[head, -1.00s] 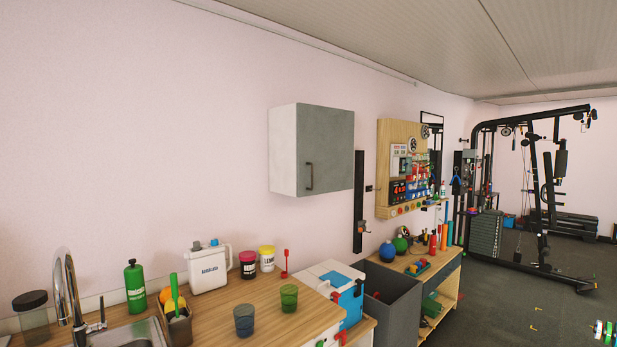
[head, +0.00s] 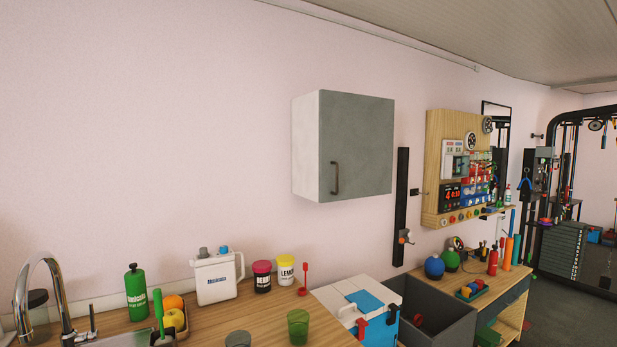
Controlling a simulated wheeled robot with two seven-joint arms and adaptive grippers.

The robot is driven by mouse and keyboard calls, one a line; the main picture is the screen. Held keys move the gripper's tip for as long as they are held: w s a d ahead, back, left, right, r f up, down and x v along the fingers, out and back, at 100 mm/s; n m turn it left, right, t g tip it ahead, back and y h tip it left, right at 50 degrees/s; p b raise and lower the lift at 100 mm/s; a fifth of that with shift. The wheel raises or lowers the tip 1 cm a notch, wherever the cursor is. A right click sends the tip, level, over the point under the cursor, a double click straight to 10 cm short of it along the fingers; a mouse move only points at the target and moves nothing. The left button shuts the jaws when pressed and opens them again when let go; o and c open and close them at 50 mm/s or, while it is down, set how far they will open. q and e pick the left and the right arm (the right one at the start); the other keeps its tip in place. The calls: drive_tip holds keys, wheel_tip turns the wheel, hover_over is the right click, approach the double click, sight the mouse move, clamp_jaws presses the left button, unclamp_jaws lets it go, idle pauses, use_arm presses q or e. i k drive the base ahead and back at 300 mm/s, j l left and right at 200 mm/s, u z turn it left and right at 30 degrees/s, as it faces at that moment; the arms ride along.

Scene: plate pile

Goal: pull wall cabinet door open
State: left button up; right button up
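The wall cabinet (head: 308,150) hangs on the pink wall near the middle of the head view, with a white side and a grey front. Its grey door (head: 362,140) looks shut. A dark vertical bar handle (head: 335,178) is on the door's lower left. Neither of my grippers shows in the head view, and nothing touches the handle.
Below is a wooden counter (head: 210,322) with a faucet (head: 50,290), a green bottle (head: 136,292), a white jug (head: 216,276), two jars and cups. A cooler (head: 362,305) and a grey bin (head: 440,310) stand to the right.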

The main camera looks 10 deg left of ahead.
sight(357, 144)
drive_tip(key=i+l+u, duration=0.6)
drive_tip(key=l+u, duration=0.25)
drive_tip(key=i+l+u, duration=0.2)
drive_tip(key=l, duration=0.2)
